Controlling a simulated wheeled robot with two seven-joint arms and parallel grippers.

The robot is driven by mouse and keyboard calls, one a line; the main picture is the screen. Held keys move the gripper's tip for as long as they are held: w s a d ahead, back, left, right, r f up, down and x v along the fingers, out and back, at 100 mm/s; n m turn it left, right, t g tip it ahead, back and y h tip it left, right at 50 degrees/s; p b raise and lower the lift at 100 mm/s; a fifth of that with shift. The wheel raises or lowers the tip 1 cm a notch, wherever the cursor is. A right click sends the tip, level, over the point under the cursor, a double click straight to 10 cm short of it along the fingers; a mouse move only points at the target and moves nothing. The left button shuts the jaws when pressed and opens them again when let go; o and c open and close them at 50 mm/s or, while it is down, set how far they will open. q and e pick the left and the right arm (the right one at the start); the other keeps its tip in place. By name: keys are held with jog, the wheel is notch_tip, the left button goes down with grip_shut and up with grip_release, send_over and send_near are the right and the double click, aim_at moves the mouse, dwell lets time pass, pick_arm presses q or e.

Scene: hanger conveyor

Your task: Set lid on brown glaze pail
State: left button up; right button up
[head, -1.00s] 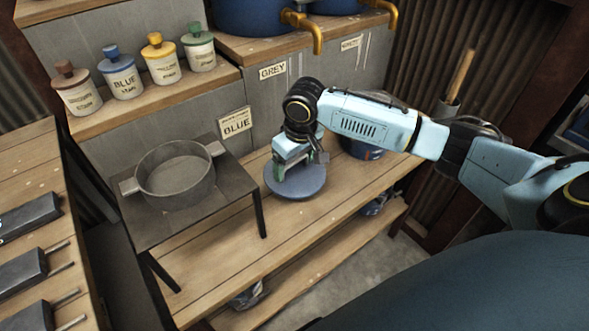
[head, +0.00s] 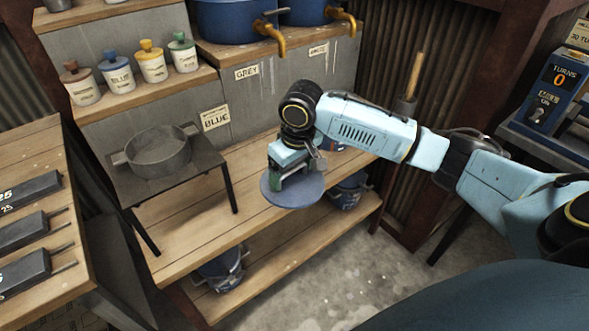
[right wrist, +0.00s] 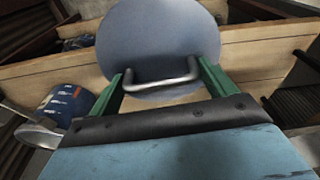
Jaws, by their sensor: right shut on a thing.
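A round blue-grey lid (head: 292,190) with a metal loop handle hangs level below my right gripper (head: 293,181). In the right wrist view, the green fingers of my right gripper (right wrist: 162,82) are at both sides of the handle (right wrist: 162,78), and the lid (right wrist: 160,35) lies beyond them. Blue pails stand on the lower shelf: one (head: 220,268) at lower left and one (head: 347,190) right of the lid. Another is partly hidden behind my right wrist. A blue pail (right wrist: 68,103) also shows in the right wrist view. I cannot read which pail is brown glaze. My left gripper is out of view.
A grey pot (head: 158,153) stands on a small dark table (head: 190,178) at left. Small stain jars (head: 117,80) line an upper shelf. Blue vats with brass taps (head: 278,40) are at the back. The wooden bench (head: 170,245) lies beneath; open floor is in front.

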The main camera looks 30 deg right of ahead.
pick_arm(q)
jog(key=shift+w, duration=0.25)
pick_arm(e)
jog(key=s+a+r, duration=0.2)
jog(key=a+r, duration=0.2)
jog(key=a, duration=0.7)
jog(key=s+a+r+m, duration=0.1)
jog(key=a+r, duration=0.3)
jog(key=a, duration=0.8)
jog(key=shift+s, duration=0.5)
